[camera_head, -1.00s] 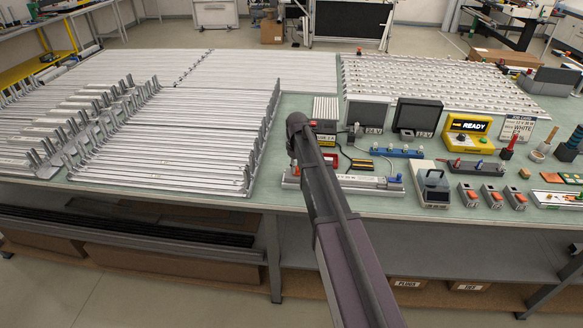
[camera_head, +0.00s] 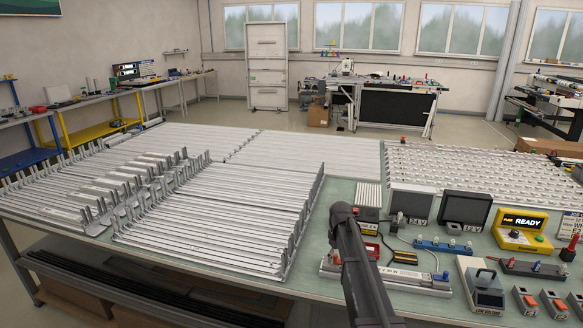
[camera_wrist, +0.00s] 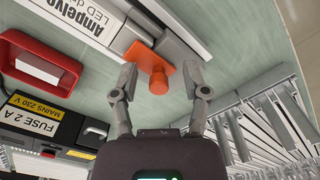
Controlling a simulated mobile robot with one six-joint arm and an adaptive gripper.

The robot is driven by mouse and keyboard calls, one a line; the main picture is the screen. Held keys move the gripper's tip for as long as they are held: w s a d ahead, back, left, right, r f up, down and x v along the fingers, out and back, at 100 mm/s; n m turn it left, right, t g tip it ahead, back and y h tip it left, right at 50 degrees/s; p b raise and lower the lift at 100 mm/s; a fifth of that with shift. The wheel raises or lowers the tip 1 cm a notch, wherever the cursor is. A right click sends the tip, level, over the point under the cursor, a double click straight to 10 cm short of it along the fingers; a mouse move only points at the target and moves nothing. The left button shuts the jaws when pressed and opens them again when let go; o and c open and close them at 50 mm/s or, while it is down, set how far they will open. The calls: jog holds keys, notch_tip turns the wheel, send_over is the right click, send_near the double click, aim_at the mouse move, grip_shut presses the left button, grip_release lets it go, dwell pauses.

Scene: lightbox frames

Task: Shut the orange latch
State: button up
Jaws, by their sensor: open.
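The orange latch (camera_wrist: 155,68) shows in the wrist view, with a flat plate and a round knob. It sits at the end of a white and grey rail (camera_wrist: 85,22) with an LED label. My gripper (camera_wrist: 160,70) is open, with one finger on each side of the latch. I cannot tell whether either finger touches it.
A red frame (camera_wrist: 36,62) and a fuse box marked 2 A (camera_wrist: 30,125) are close by at the left of the wrist view. Metal profiles (camera_wrist: 255,128) with upright ends lie at the right. A yellow READY unit (camera_head: 520,232) stands farther right.

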jog(key=s+a+m, duration=0.2)
jog(key=s+m, duration=0.3)
jog(key=s, duration=2.2)
jog(key=shift+s+a, duration=0.25)
jog(key=shift+a, duration=0.15)
